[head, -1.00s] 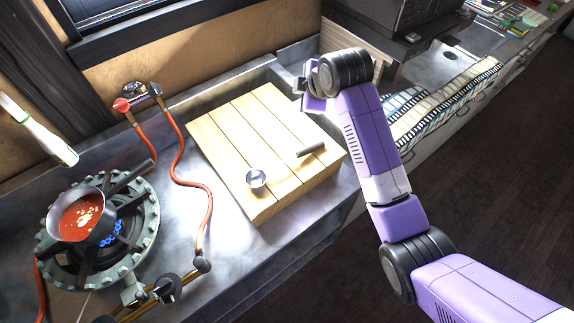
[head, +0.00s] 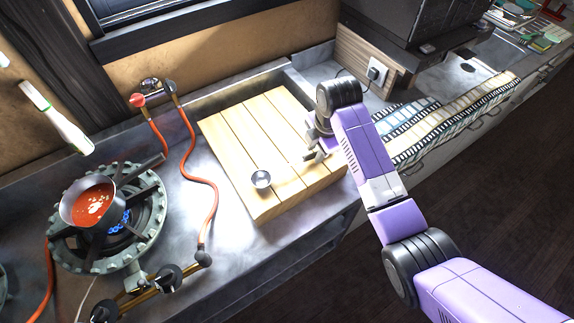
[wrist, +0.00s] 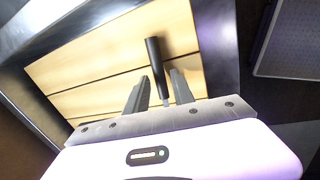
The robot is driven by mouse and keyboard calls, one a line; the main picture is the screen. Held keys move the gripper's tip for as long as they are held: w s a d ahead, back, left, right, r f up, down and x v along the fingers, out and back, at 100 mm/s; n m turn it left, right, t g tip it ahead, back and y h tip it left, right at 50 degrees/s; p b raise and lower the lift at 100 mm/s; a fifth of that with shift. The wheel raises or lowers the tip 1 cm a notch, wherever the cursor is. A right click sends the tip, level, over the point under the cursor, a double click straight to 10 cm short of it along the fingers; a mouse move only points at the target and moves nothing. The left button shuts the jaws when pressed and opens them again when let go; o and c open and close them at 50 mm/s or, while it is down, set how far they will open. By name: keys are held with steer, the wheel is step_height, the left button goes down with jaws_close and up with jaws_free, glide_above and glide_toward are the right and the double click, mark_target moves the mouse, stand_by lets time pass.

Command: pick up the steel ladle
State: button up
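The steel ladle lies on a pale slatted wooden board, its round bowl (head: 261,180) near the board's front left. In the wrist view its dark handle (wrist: 154,60) runs toward the gap between my fingers, where a short bright piece of metal shaft shows. My gripper (head: 314,154) is over the right part of the board and hides the handle in the head view. In the wrist view my gripper (wrist: 160,90) has its two fingers apart, one on each side of the ladle.
The wooden board (head: 240,127) sits over a metal counter recess. At left a pan of red sauce (head: 92,203) stands on a lit gas burner, with a red hose (head: 190,150) between it and the board. A patterned cloth (head: 455,112) lies at right.

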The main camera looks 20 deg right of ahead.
steer(key=shift+w+f, duration=0.15)
steer(key=shift+f, duration=0.7)
steer(key=shift+c, duration=0.2)
jaws_close()
